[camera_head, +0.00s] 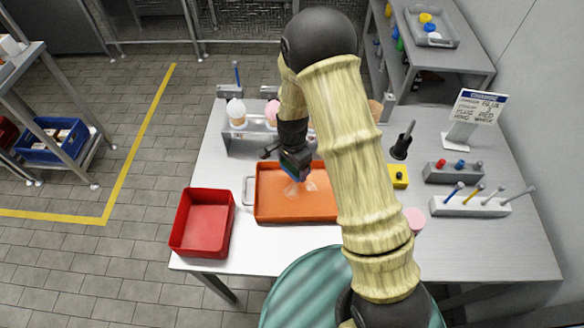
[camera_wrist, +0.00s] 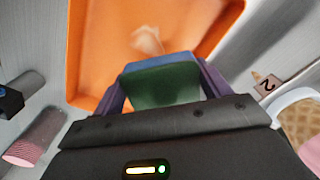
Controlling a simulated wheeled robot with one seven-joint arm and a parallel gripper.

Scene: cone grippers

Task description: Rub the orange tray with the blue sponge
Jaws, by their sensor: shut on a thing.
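The orange tray (camera_head: 270,210) lies on the table, with a pale whitish smear (camera_head: 308,187) on its floor. It fills the upper part of the wrist view (camera_wrist: 90,60), where the smear (camera_wrist: 147,40) is just beyond the sponge. My gripper (camera_head: 295,170) is over the tray's back left part, pointing down. It is shut on the blue sponge (camera_wrist: 160,72), which has a blue edge and a dark green face between the purple fingers. I cannot tell whether the sponge touches the tray. My arm hides the tray's right part.
A red bin (camera_head: 203,222) stands left of the tray. A rack with ice cream cones (camera_head: 237,113) is behind it. To the right are a yellow block (camera_head: 398,176), a pen holder (camera_head: 470,205), a block with colored knobs (camera_head: 454,172) and a sign (camera_head: 475,112).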

